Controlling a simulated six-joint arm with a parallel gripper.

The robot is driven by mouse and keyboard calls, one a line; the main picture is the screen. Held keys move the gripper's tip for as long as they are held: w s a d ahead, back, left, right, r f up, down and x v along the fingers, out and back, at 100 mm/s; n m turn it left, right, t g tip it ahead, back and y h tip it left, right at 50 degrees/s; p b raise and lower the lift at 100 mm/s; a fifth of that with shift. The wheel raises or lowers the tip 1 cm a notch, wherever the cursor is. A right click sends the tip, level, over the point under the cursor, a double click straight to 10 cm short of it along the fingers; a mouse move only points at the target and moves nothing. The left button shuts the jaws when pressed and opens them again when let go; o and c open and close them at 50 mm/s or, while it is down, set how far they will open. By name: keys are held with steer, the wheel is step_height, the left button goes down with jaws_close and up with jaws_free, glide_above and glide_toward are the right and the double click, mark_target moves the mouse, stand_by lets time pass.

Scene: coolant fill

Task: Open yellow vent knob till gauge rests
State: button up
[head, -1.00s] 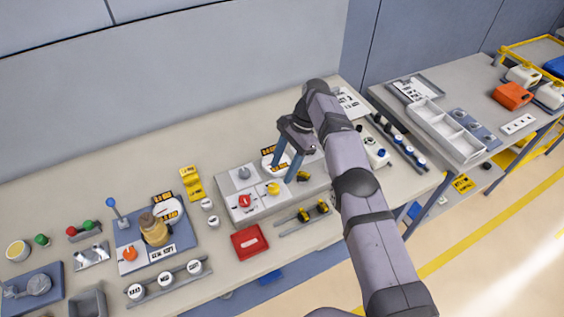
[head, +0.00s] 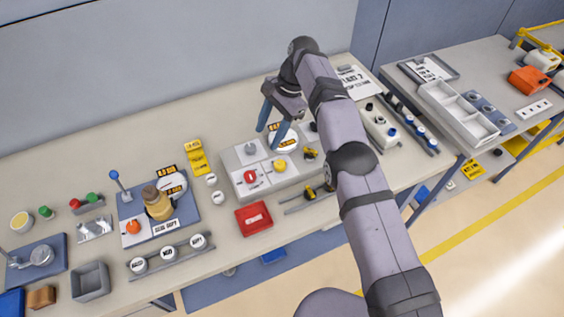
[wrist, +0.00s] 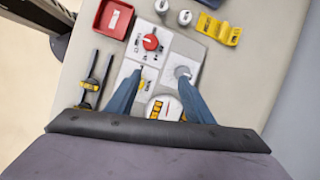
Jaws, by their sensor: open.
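The yellow vent knob (head: 280,165) sits on the grey panel box (head: 238,179), right of a red knob (head: 250,176). In the wrist view the yellow knob (wrist: 141,86) is mostly hidden by the left finger. The round white gauge (head: 289,139) stands behind the panel and is partly covered by my gripper in the head view. In the wrist view the gauge (wrist: 164,106) shows between the fingers; its needle is too small to read. My gripper (head: 268,139) is open and empty, above and behind the yellow knob, apart from it.
A grey knob (head: 250,148) is at the panel's back left. A red tray (head: 254,218) and yellow-black clamps (head: 310,192) lie in front. A yellow bracket (head: 196,157) stands left. Bare bench lies behind the panel.

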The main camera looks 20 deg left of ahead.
steer(key=s+a+r+n+b, duration=0.1)
steer(key=s+a+r+b, duration=0.1)
steer(key=s+b, duration=0.15)
steer(key=n+t+h, duration=0.1)
steer(key=t+h, duration=0.1)
steer(key=h, duration=0.1)
glide_above(280, 163)
steer(key=s, duration=0.2)
steer(key=f, duration=0.4)
steer(key=shift+w+d+f+p, duration=0.2)
steer(key=shift+d+f+p, duration=0.1)
steer(key=shift+f, duration=0.1)
steer(key=shift+w+a+n+t, duration=0.1)
steer(key=shift+w+n+t, duration=0.25)
steer(key=shift+w, duration=0.35)
steer(key=shift+w+a+f, duration=0.1)
steer(key=shift+a, duration=0.05)
steer(key=shift+f, duration=0.3)
steer(key=shift+f+p, duration=1.4)
steer(key=shift+f, duration=1.95)
